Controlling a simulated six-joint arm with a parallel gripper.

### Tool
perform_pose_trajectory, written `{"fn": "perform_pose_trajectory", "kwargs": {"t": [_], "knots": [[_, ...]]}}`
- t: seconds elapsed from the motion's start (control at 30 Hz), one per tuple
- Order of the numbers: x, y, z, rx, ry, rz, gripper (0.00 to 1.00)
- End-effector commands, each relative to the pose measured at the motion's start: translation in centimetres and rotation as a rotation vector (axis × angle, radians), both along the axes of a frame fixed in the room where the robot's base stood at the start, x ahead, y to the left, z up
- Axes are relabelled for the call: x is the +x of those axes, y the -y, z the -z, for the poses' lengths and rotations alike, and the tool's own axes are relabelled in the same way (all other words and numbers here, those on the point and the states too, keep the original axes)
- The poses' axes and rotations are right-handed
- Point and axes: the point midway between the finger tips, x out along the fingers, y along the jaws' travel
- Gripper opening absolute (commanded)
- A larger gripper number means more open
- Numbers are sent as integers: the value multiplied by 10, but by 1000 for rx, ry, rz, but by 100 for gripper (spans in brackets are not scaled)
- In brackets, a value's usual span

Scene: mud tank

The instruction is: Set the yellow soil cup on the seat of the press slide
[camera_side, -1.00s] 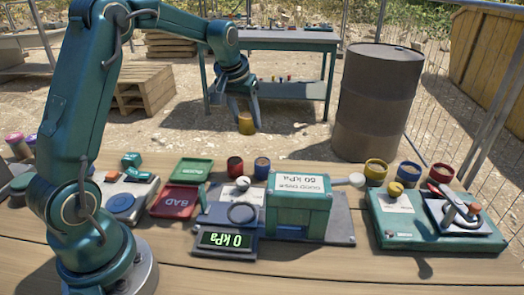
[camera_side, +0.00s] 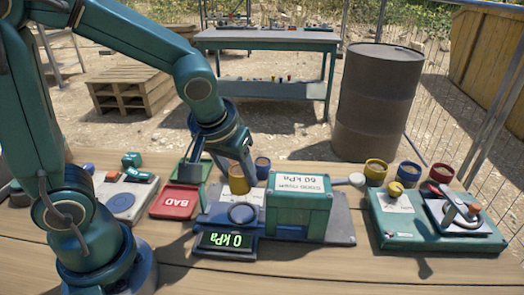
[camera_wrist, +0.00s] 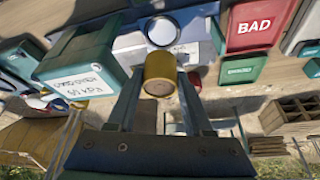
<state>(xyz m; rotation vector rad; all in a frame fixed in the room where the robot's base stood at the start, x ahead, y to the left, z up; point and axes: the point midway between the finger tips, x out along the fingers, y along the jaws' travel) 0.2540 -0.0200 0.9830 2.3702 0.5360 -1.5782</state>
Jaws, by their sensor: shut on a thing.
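The yellow soil cup (camera_side: 239,180) is held between the fingers of my gripper (camera_side: 228,178), which is shut on it. In the wrist view the cup (camera_wrist: 160,72) sits between the two fingertips (camera_wrist: 160,82). The round seat (camera_side: 242,213) of the press slide lies left of the green press box (camera_side: 299,208), behind the display reading 0 kPa. In the side view the cup appears just behind the seat and apart from it. In the wrist view the pale seat disc (camera_wrist: 162,30) shows just beyond the cup. The cup looks upright.
The red BAD tray (camera_side: 174,203) and a green tray lie left of the press. Another cup (camera_side: 262,168) stands behind the press, close to the held cup. A green device (camera_side: 392,232) stands at the right, with yellow, blue and red cups behind it.

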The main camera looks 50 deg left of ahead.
Motion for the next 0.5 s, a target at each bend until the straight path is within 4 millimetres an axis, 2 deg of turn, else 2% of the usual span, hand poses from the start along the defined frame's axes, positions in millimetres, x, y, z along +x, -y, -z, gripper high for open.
{"fn": "perform_pose_trajectory", "kwargs": {"t": [0.3,0.5], "knots": [[-1,0,31,0,-7,0,0],[-1,0,44,0,-4,-1,0]]}}
